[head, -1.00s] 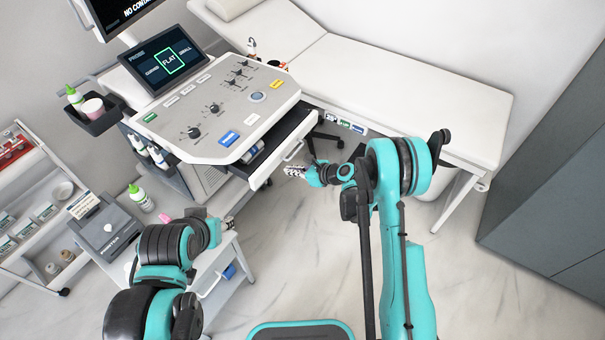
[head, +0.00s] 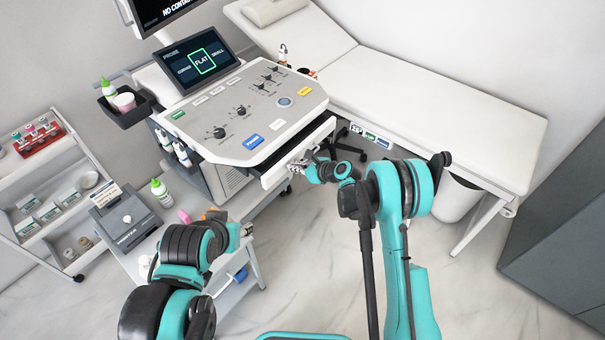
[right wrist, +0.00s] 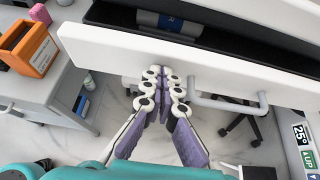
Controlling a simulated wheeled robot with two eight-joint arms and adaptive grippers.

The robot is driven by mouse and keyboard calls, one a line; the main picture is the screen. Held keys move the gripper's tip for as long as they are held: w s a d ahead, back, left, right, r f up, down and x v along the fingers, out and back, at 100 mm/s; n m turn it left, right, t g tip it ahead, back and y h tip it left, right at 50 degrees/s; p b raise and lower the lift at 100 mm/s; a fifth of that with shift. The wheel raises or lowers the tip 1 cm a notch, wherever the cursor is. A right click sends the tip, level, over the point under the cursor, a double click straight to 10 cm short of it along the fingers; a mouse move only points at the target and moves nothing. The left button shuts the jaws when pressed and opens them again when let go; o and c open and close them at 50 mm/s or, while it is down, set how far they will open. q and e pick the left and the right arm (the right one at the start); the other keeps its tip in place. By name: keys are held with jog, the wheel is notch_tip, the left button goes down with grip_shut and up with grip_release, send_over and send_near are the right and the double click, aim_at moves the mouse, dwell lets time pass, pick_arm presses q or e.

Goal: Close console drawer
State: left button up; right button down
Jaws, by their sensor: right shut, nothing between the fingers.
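The console drawer (head: 322,136) is pulled out from under the white ultrasound console (head: 250,112). In the right wrist view its white front panel (right wrist: 120,48) crosses the picture, with a grey bar handle (right wrist: 230,104) and a dark interior behind. My right gripper (head: 296,168) is at the drawer front; in the right wrist view its closed fingertips (right wrist: 165,72) are empty, just left of the handle and close to the panel. I cannot tell whether they touch it. My left gripper (head: 246,230) is low at the left, over the side cart, its fingers too small to read.
A dark-grey labelled cylinder (right wrist: 172,22) lies inside the drawer. A white side cart with a printer (head: 125,222) and bottle stands left of my left arm. The examination couch (head: 420,100) is behind on the right. Open floor lies in front.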

aim_at(284, 157)
jog(key=w+a, duration=0.1)
jog(key=a, duration=0.1)
jog(key=w+a, duration=0.2)
jog(key=w+a+b, duration=0.1)
jog(key=a, duration=0.1)
jog(key=shift+w+f, duration=0.1)
jog(key=shift+w, duration=0.1)
pick_arm(q)
jog(key=shift+d+f, duration=0.15)
jog(key=shift+f, duration=0.45)
pick_arm(e)
jog(key=shift+a+r, duration=0.1)
jog(key=shift+r, duration=0.1)
pick_arm(q)
jog(key=shift+f, duration=0.1)
